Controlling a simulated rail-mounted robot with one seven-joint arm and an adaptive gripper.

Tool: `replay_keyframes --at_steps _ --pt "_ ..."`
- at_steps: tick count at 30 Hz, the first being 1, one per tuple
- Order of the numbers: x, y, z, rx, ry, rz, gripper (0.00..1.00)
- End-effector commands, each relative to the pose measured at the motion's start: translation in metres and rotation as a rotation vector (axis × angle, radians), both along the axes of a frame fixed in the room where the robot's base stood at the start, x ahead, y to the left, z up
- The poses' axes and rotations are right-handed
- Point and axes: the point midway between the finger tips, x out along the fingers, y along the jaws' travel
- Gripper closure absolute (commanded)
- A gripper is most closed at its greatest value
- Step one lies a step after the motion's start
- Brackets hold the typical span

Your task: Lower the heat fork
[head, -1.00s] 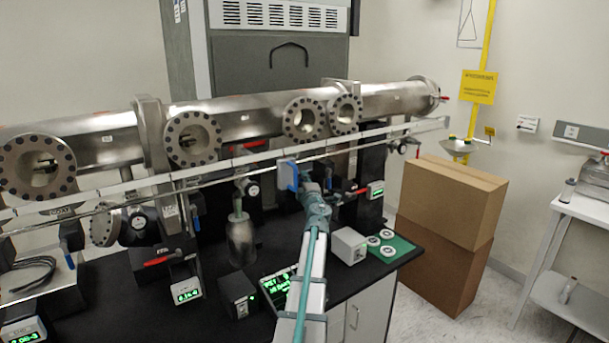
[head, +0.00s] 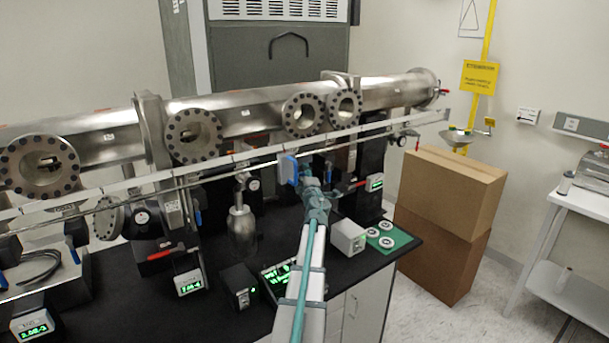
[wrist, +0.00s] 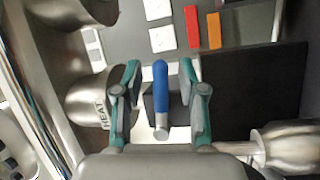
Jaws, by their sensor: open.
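A blue-handled lever (wrist: 161,85) with a silver end stands in the wrist view, close to a metal part marked "HEAT" (wrist: 102,113). My gripper (wrist: 160,78) is open, with one finger on each side of the blue handle. Gaps show between the handle and both fingers. In the head view my gripper (head: 306,178) is at the front of the steel beam pipe, below the long rail. A blue piece shows beside it, but I cannot tell whether it is the same lever. The lever's mount is partly hidden.
The steel pipe (head: 250,110) with round flanges runs across the bench behind a long thin rail (head: 240,160). Below are a metal flask (head: 241,228), small displays and a white box (head: 347,237). Cardboard boxes (head: 450,195) stand at the right.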

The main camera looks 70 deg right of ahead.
Motion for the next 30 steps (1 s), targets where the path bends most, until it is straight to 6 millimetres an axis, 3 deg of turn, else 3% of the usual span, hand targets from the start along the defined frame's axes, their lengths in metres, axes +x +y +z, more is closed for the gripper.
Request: replay_keyframes --at_steps 8,24,30 --pt "-0.006 0.012 -0.002 0.000 0.000 0.000 0.60" --pt "-0.049 0.094 -0.013 0.000 0.000 -0.001 0.60" --pt "-0.056 0.106 -0.015 0.000 0.000 -0.001 0.60"
